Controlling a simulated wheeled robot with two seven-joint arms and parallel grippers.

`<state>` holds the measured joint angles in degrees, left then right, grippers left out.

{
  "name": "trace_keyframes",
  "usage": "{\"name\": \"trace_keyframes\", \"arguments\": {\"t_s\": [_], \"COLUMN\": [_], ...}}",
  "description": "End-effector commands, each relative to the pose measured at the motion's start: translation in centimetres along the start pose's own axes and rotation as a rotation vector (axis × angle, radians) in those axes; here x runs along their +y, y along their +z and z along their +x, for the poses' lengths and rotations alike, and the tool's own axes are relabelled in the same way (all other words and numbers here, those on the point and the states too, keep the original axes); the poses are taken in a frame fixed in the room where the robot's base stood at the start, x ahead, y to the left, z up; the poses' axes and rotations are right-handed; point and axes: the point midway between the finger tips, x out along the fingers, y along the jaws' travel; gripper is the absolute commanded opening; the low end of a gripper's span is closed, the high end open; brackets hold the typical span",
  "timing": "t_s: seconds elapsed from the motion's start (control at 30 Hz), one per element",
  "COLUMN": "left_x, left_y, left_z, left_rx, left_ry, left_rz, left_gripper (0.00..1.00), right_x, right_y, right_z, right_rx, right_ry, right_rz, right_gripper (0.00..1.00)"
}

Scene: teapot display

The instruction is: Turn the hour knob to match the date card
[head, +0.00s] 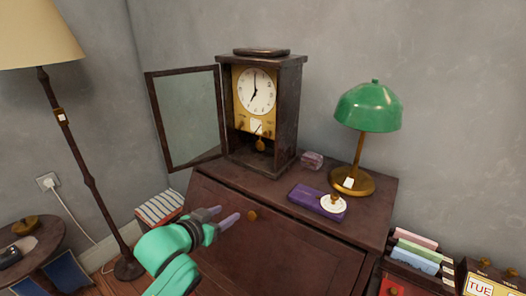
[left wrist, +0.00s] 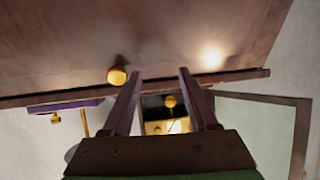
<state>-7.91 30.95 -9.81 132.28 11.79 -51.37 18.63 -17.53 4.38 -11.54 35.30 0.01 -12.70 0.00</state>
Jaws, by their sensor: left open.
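The clock (head: 291,112) stands on the desk with its glass door (head: 190,120) swung open to the left. Its white dial (head: 256,90) reads about seven o'clock. Below the dial, the gold panel (head: 241,117) carries small knobs, a white card (head: 255,126) and a pendulum; I cannot tell which knob is the hour knob. A calendar (head: 480,287) reading "TUE" is partly cut off at the lower right. My left gripper (head: 223,214) is open and empty, in front of the desk and below the clock. In the left wrist view its fingers (left wrist: 158,74) frame part of the clock. My right gripper is not in view.
The desk (head: 280,245) has a brass pull (left wrist: 117,76). On top are a green lamp (head: 368,107), a purple case (head: 308,200) with a white disc, and a small box (head: 312,160). A floor lamp (head: 85,170) and side table (head: 55,228) stand left.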

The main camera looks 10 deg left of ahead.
Motion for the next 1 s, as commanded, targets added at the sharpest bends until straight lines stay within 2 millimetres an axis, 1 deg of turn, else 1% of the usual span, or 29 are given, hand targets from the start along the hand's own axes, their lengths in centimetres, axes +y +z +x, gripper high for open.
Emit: {"name": "trace_keyframes", "arguments": {"t_s": [0.03,0.07,0.1,0.2,0.23,0.3,0.37,0.47,0.7,0.8,0.9,1.0], "left_x": [-0.1,0.0,0.0,0.2,0.2,0.3,0.3,0.8,1.8,2.2,2.4,2.5], "left_y": [-4.2,-6.5,-9.3,-14.2,-15.1,-16.2,-16.7,-17.7,-20.4,-21.3,-21.7,-21.9], "left_z": [-0.2,-0.4,-0.8,-1.9,-2.2,-2.1,-1.6,0.1,6.0,8.1,9.6,10.4], "left_rx": [0.107,0.172,0.248,0.385,0.409,0.434,0.438,0.438,0.434,0.434,0.432,0.432], "left_ry": [0.025,0.046,0.074,0.132,0.144,0.158,0.159,0.16,0.158,0.158,0.158,0.157], "left_rz": [0.017,0.017,0.019,0.02,0.018,0.013,0.008,0.01,0.01,0.013,0.012,0.013], "left_gripper": [0.59,0.59,0.59,0.59,0.59,0.59,0.59,0.59,0.59,0.59,0.59,0.59], "right_x": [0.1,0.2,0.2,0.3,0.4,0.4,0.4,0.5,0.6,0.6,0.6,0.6], "right_y": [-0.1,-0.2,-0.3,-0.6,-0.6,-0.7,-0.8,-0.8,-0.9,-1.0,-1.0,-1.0], "right_z": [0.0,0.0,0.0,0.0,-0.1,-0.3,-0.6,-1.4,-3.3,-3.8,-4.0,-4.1], "right_rx": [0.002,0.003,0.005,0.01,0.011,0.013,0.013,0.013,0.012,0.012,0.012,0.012], "right_ry": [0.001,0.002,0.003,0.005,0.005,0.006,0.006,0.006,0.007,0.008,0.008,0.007], "right_rz": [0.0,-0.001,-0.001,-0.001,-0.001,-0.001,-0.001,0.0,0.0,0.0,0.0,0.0], "right_gripper": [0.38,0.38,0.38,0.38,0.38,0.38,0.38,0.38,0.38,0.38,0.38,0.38]}}
